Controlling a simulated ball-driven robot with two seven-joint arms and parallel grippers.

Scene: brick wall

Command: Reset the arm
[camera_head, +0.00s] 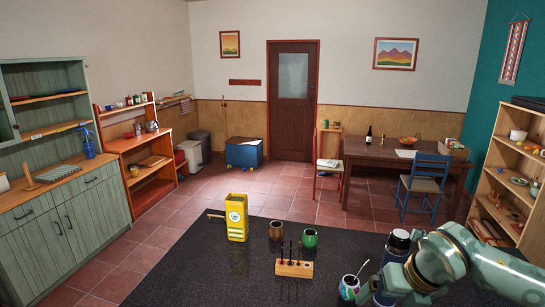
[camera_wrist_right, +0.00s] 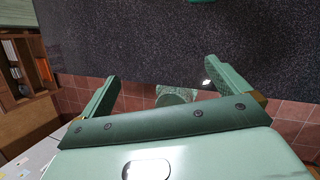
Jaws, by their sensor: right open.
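My right arm comes in from the right in the head view, over the right part of the dark counter (camera_head: 190,265). In the right wrist view my right gripper (camera_wrist_right: 158,85) is open, its two green fingers wide apart with nothing held between them. The speckled dark surface (camera_wrist_right: 150,35) fills the upper part of that view, beyond the fingers. In the head view the arm partly hides a dark blue flask (camera_head: 399,240). My left gripper is in neither view.
On the counter stand a yellow packet (camera_head: 237,218), a brown cup (camera_head: 276,230), a green cup (camera_head: 309,238), a wooden stand with straws (camera_head: 294,268) and a dark gourd with a straw (camera_head: 349,287). The counter's left front is clear. A shelf (camera_head: 507,165) stands at the right.

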